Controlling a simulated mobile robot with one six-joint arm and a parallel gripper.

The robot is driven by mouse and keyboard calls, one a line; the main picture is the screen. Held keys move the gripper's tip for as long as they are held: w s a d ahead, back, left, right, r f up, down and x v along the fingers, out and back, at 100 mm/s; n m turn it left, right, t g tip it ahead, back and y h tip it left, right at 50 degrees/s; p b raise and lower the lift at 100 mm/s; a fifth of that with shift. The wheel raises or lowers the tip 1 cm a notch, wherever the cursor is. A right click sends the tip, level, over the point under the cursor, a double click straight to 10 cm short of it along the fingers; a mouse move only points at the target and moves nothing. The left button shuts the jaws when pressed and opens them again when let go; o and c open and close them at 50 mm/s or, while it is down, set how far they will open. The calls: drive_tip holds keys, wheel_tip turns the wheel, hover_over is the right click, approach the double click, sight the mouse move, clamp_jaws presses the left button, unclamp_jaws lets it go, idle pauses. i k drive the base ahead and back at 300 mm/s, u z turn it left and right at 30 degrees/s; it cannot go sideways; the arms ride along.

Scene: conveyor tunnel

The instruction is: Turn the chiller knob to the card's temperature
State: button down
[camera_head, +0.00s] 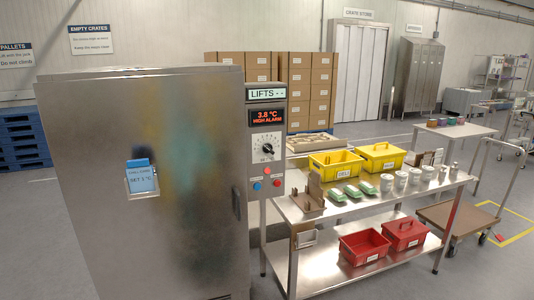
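The chiller knob (267,149) is a dark round knob on a white dial, on the narrow control panel at the right of a steel cabinet (100,240). Its pointer is too small to read surely. Above it, a display (266,116) shows red text, "3.8 °C HIGH ALARM". A blue card (142,180) sits in a holder on the cabinet front; it appears to read "SET 2 °C". My gripper is not in view, and nothing covers the knob or the card.
Red and blue buttons (267,184) sit just below the knob. A steel table (330,213) beside the panel holds yellow crates (335,163), green packs and white jars, with red crates (365,247) on its lower shelf. A trolley (455,220) stands at right. Floor is clear at front right.

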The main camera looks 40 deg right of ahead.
sight(268, 148)
drive_tip(key=z, duration=0.05)
drive_tip(key=k, duration=1)
drive_tip(key=u, duration=0.65)
drive_tip(key=i, duration=0.95)
drive_tip(key=z, duration=0.1)
